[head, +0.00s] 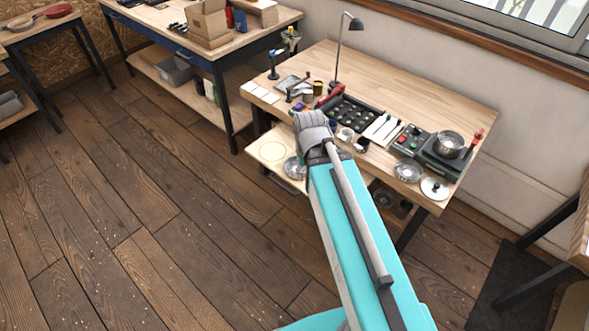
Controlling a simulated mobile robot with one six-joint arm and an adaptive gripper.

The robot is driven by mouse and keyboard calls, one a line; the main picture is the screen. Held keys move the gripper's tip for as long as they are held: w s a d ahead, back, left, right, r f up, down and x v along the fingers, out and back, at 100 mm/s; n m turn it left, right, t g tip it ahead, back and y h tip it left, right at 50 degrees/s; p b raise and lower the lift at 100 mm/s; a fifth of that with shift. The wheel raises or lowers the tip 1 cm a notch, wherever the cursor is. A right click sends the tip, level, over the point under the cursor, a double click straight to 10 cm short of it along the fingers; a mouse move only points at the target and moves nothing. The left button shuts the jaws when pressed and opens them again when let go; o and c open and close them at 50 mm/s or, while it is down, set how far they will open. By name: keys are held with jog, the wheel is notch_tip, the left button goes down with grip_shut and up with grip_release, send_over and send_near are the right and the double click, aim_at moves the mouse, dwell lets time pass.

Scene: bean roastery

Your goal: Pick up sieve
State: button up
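I cannot tell for sure which thing is the sieve. A round metal dish (408,170), which may be a sieve, lies at the front of the right wooden table (390,83). Another round metal thing (294,168) sits on the low shelf under that table, partly hidden by my arm. A third metal bowl (448,143) stands on a dark device at the table's right end. My turquoise arm rises from the bottom of the head view and reaches the table's front edge. My gripper does not show.
A desk lamp (339,47) and a black tray (350,112) stand on the right table. A blue-edged bench (232,53) with a cardboard box (207,22) is behind at left. Bare wooden floor (130,220) lies at front left.

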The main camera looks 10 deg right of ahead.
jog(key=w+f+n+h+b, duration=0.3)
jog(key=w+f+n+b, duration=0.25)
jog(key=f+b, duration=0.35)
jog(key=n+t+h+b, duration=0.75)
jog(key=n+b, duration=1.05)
jog(key=b, duration=0.8)
send_near(287, 160)
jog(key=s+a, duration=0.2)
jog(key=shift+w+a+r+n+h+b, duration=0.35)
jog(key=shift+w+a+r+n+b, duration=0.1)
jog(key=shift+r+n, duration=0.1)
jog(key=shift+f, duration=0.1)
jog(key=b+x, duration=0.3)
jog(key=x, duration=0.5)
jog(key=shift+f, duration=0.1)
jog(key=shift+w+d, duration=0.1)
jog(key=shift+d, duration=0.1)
